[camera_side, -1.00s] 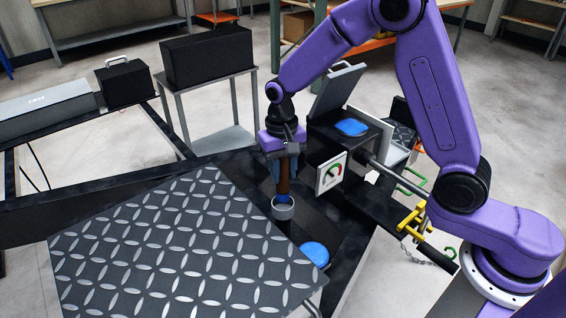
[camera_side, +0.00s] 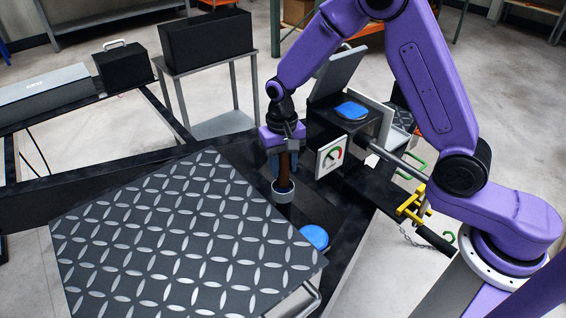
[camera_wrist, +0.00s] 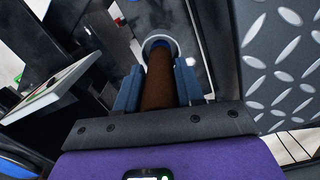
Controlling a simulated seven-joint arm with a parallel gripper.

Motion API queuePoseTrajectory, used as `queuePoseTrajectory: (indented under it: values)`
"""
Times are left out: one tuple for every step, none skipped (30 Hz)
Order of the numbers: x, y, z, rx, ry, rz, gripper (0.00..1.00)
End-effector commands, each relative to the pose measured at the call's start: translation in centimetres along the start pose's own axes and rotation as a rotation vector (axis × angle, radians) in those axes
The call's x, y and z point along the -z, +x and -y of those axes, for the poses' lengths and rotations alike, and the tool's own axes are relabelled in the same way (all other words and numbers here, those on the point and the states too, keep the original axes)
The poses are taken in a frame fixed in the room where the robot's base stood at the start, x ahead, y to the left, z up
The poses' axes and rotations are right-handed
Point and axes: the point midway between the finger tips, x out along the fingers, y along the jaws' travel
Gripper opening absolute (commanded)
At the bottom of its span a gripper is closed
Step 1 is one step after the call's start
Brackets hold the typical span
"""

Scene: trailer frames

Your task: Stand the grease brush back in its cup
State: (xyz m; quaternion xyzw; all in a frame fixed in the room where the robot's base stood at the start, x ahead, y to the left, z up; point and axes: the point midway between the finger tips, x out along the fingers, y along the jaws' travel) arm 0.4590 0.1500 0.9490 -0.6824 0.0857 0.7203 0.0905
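The grease brush (camera_side: 284,170) has a brown handle and stands upright, with its lower end inside the pale rim of the cup (camera_side: 283,197). The cup's body below the rim is dark and hard to make out. My gripper (camera_side: 283,160) is right above the cup, with its blue fingers on both sides of the handle. In the wrist view, the fingers of my gripper (camera_wrist: 160,88) hold the brown handle (camera_wrist: 159,80). A blue part of the brush shows inside the cup's rim (camera_wrist: 174,42). The bristles are hidden, and I cannot tell whether they touch the bottom.
A diamond-plate panel (camera_side: 180,235) lies left of the cup. A gauge (camera_side: 331,154) and a black box with a blue pad (camera_side: 351,111) stand to the right. A blue round item (camera_side: 315,237) is in front. A yellow fitting (camera_side: 412,205) sits further right.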

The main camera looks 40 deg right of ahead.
Motion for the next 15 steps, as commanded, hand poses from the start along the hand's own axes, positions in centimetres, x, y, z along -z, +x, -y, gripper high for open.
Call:
queuePoseTrajectory:
  values:
    - [0.0,0.0,0.0,0.0,0.0,0.0,0.55]
    - [0.0,0.0,0.0,0.0,0.0,0.0,0.62]
    - [0.0,0.0,0.0,0.0,0.0,0.0,0.62]
    - [0.0,0.0,0.0,0.0,0.0,0.0,0.62]
    - [0.0,0.0,0.0,0.0,0.0,0.0,0.62]
    - [0.0,0.0,0.0,0.0,0.0,0.0,0.62]
    - [0.0,0.0,0.0,0.0,0.0,0.0,0.62]
    - [0.0,0.0,0.0,0.0,0.0,0.0,0.62]
    - [0.0,0.0,0.0,0.0,0.0,0.0,0.62]
    - [0.0,0.0,0.0,0.0,0.0,0.0,0.62]
    - [0.0,-0.1,0.0,0.0,0.0,0.0,0.62]
    - [0.0,-0.2,0.0,0.0,0.0,0.0,0.62]
    - [0.0,-0.4,0.0,0.001,0.0,-0.001,0.62]
    - [0.1,-0.6,0.0,0.001,0.0,-0.002,0.62]
    - [0.1,-1.1,0.0,0.002,0.0,-0.003,0.62]
